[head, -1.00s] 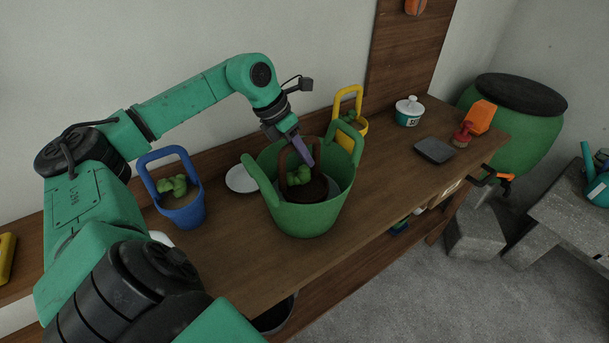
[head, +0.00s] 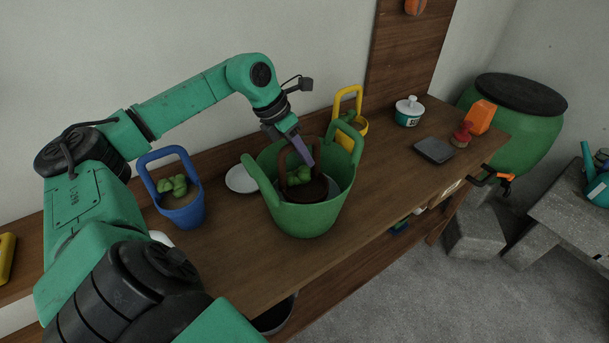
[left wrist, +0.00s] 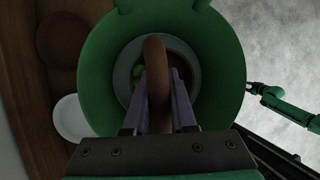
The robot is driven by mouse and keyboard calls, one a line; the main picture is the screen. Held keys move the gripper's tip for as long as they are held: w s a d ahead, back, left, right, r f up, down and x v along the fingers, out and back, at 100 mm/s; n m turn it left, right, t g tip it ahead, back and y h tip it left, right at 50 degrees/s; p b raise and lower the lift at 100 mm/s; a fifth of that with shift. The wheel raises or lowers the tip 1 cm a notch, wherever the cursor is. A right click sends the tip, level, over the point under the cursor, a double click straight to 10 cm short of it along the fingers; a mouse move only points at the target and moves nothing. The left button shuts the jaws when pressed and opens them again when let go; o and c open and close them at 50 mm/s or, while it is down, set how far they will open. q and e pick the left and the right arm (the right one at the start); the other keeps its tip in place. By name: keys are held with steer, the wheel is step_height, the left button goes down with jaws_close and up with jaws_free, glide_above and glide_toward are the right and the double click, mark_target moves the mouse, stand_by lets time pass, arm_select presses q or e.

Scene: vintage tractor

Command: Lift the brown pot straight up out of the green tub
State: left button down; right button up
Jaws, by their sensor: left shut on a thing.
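The green tub (head: 305,219) stands on the wooden bench, with two raised handles. The brown pot (head: 308,191) is inside it, with a green plant in it and a tall brown handle (head: 283,165) arching upward. My left gripper (head: 304,158) reaches down over the tub and is shut on the pot's handle. In the left wrist view the handle (left wrist: 156,75) stands between the two purple fingers, and the tub's rim (left wrist: 225,60) surrounds the pot. The pot's underside is hidden by the tub wall. My right gripper is not in the head view.
A blue basket (head: 183,212) with a plant stands left of the tub, and a yellow one (head: 358,128) behind it to the right. A white plate (head: 240,179) lies close to the tub's left side.

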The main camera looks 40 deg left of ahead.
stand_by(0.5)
arm_select(q)
steer(key=shift+r, duration=0.15)
steer(key=shift+w+r, duration=0.1)
steer(key=shift+r, duration=0.15)
step_height(320, 180, up, 26)
steer(key=p, duration=1.3)
steer(key=shift+f, duration=0.15)
